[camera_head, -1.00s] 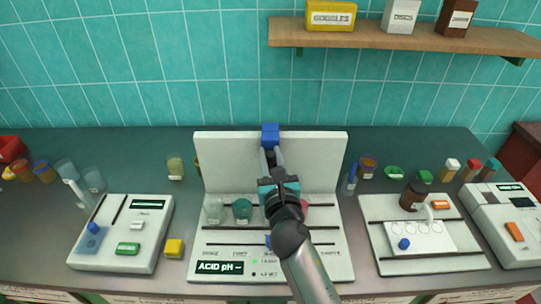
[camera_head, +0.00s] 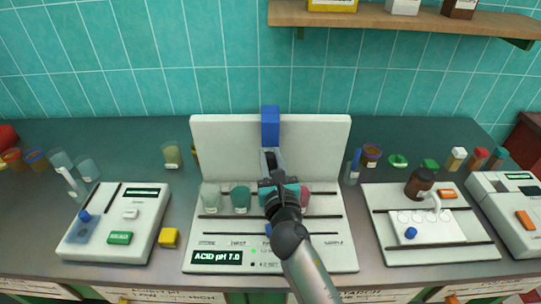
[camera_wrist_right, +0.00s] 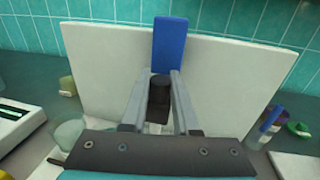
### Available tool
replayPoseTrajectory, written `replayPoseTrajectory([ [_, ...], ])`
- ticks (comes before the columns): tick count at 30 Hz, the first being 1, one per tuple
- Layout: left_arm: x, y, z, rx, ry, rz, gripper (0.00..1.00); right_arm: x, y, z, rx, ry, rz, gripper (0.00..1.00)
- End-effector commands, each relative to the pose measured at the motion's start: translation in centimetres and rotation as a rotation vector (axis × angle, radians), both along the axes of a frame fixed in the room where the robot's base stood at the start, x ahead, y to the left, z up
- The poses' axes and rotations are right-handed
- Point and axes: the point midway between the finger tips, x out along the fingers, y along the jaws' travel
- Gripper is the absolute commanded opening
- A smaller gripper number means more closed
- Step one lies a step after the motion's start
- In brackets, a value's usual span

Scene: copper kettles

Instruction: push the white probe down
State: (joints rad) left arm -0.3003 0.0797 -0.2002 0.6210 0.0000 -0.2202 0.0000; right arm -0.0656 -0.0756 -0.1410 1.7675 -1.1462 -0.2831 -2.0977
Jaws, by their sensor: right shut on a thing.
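The white pH station (camera_head: 325,258) stands mid-bench, with a tall back panel (camera_head: 225,150) and a blue block (camera_head: 270,127) at its top middle. Its display (camera_head: 217,257) reads "ACID pH 7.0". My right gripper (camera_head: 269,160) is in front of the panel, below the block. In the wrist view my right gripper (camera_wrist_right: 160,95) is shut on a dark cylindrical piece (camera_wrist_right: 159,90). My left gripper is not in view.
A clear cup (camera_head: 210,197), a teal cup (camera_head: 241,198) and a pink cup (camera_head: 305,197) stand on the station close to my right gripper. Devices stand left (camera_head: 118,225) and right (camera_head: 440,250). A shelf (camera_head: 400,22) hangs above.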

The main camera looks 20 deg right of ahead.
Motion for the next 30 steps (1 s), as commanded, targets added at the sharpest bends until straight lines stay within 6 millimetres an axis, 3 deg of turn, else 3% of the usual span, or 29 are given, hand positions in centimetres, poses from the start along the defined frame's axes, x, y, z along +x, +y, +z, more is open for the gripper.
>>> replayPoseTrajectory([
  [4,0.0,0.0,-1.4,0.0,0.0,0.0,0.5,0.0,0.0,-1.5,-0.001,0.0,-0.001,0.0],
  [16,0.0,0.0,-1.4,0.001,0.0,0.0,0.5,0.0,-0.1,-1.9,0.0,0.006,-0.002,0.0],
  [17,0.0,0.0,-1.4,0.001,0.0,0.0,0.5,0.0,-0.1,-1.9,0.0,0.006,-0.002,0.3],
  [18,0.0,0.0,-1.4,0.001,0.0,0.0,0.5,0.0,-0.1,-2.0,0.0,0.006,-0.002,0.34],
  [25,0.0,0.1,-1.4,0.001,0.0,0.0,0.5,0.0,0.0,-1.8,-0.001,0.003,-0.001,0.6],
  [30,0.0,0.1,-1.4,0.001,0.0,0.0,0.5,0.0,0.0,-1.7,0.0,0.002,-0.001,0.6],
])
